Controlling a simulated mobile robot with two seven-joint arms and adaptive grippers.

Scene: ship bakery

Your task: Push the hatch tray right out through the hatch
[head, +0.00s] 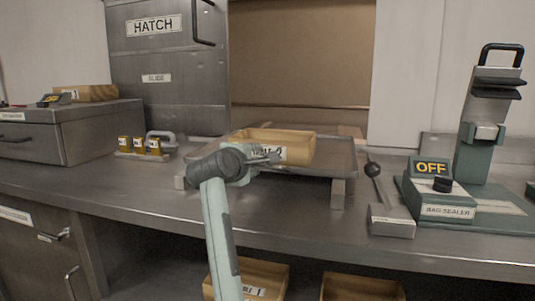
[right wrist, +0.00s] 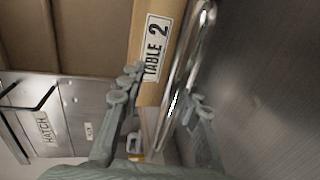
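The metal hatch tray (head: 328,170) sits on rails on the counter, in front of a brown opening (head: 302,55) at the back. A wooden crate labelled TABLE 2 (head: 300,151) rests in the tray. The grey sliding door (head: 165,60) marked HATCH stands to the left of the opening. My right gripper (head: 268,157) is at the tray's near side, in front of the crate. In the right wrist view its fingers (right wrist: 160,108) are apart, with the shiny tray rim (right wrist: 190,65) between them. Contact with the rim is unclear. My left gripper is not in view.
A bag sealer (head: 448,205) marked OFF and a lever with a black knob (head: 390,222) stand right of the tray. Crates (head: 262,271) sit below the counter. The counter's front strip is clear.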

